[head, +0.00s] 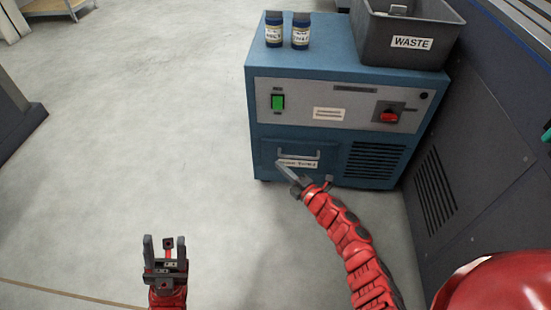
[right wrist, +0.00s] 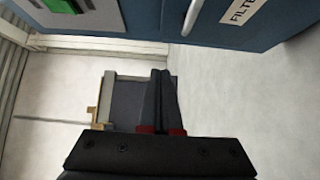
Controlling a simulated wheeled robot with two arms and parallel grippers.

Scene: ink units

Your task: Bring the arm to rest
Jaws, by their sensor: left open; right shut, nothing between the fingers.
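My right arm (head: 345,235) is red and segmented and reaches up from the lower right in the head view. Its gripper (head: 287,172) is shut and empty, in front of the lower drawer of the blue unit. In the right wrist view the gripper's fingers (right wrist: 160,100) are together with nothing between them. My left gripper (head: 165,242) is open and empty over the bare floor at the lower left.
The blue unit (head: 262,100) has a green switch (head: 278,102), a red knob (head: 389,117) and a drawer handle (head: 298,153). Two bottles (head: 274,30) and a grey WASTE bin (head: 380,40) stand on top. A dark cabinet (head: 480,150) is at right. Floor at left is clear.

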